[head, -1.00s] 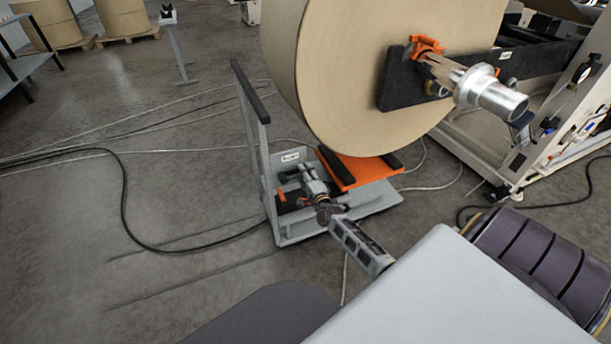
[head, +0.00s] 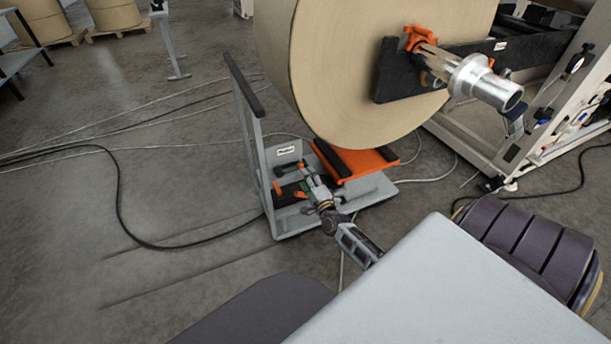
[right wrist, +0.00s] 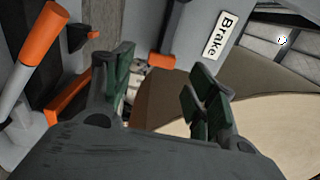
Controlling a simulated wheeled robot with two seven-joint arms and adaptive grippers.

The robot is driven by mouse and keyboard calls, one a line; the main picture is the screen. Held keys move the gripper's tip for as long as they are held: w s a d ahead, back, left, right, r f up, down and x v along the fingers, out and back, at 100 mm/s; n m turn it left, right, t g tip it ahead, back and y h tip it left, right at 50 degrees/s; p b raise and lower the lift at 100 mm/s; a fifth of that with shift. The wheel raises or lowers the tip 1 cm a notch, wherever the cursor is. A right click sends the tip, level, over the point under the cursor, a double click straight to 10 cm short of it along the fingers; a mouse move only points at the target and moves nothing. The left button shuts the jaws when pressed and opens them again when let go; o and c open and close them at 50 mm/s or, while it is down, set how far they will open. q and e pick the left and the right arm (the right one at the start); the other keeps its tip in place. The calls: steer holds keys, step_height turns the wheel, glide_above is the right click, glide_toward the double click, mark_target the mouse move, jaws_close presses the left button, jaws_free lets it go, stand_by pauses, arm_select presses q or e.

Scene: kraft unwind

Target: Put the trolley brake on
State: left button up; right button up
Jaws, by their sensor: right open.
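The trolley (head: 283,228) is a low grey frame on the floor below the big paper roll, with an upright push handle (head: 247,100). Its panel carries a label, which reads "Brake" in the right wrist view (right wrist: 219,35). Beside the label is a dark lever (right wrist: 172,28) with an orange tip (right wrist: 161,61); its tip shows small in the head view (head: 301,164). My right gripper (head: 306,178) is at the trolley, near the lever. In the wrist view the gripper (right wrist: 160,90) is open, with the lever's tip seen between and beyond its fingers. I cannot tell whether they touch. My left gripper is out of view.
An orange cradle (head: 358,163) with black pads is on the trolley under the roll (head: 340,80). A thick orange-ended bar (right wrist: 41,47) is left of my fingers. A metal shaft (head: 487,82) sticks out of the roll.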

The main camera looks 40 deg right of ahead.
steer(key=shift+v, duration=2.6)
